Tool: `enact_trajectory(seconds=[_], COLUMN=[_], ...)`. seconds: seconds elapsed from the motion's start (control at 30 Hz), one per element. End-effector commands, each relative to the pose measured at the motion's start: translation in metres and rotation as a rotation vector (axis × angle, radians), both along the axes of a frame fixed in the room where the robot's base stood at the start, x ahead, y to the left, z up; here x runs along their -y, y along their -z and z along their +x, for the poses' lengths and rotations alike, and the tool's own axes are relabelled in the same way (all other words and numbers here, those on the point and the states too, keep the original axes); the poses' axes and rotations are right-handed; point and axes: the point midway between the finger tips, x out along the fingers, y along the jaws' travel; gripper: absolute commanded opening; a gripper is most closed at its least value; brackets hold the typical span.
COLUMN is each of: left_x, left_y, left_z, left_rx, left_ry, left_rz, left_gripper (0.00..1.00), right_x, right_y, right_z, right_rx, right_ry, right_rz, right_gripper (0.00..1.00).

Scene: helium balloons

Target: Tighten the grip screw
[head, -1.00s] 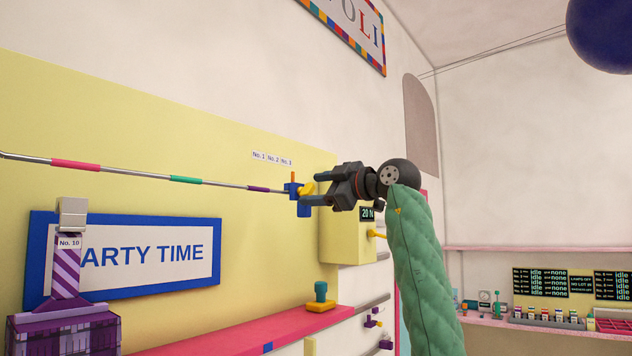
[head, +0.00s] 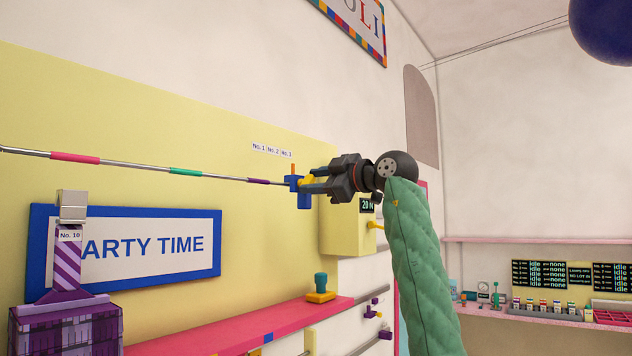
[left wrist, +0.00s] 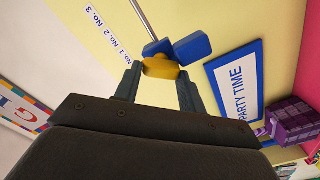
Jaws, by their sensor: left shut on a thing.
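A blue clamp (head: 295,185) sits at the right end of a thin metal rod (head: 130,167) with coloured bands. A small orange peg (head: 293,168) stands up from the clamp. The yellow grip screw (head: 307,181) sticks out of the clamp's right side. My left gripper (head: 309,184) is shut on the grip screw, coming from the right. In the left wrist view the yellow screw (left wrist: 161,68) lies between the two fingertips, with the blue clamp just beyond it. The fingers partly hide the screw in the head view. My right gripper is out of view.
A yellow box with a "20 N" display (head: 367,206) is on the wall just below my left gripper. A PARTY TIME sign (head: 130,252), a purple weight labelled No. 10 (head: 66,262) and a pink shelf (head: 230,332) are below the rod. Open air surrounds the clamp.

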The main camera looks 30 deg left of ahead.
Motion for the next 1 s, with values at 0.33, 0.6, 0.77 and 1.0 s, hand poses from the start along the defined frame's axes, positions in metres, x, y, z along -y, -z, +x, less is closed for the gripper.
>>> enact_trajectory(seconds=[0.33,0.6,0.77,1.0], left_x=[0.000,0.000,-0.001,0.000], left_y=[0.000,0.001,0.003,0.003], left_z=[0.000,0.000,0.000,0.001], left_rx=[-0.012,-0.062,-0.145,-0.343], left_ry=[0.000,0.000,-0.001,0.000], left_rz=[0.001,0.005,0.011,0.027], left_gripper=[0.17,0.17,0.17,0.17], right_x=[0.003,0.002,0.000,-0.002], right_y=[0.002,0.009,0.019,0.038], right_z=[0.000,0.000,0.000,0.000], right_rx=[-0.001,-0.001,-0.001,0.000], right_ry=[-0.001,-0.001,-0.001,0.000], right_rz=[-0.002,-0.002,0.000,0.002], right_gripper=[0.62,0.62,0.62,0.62])
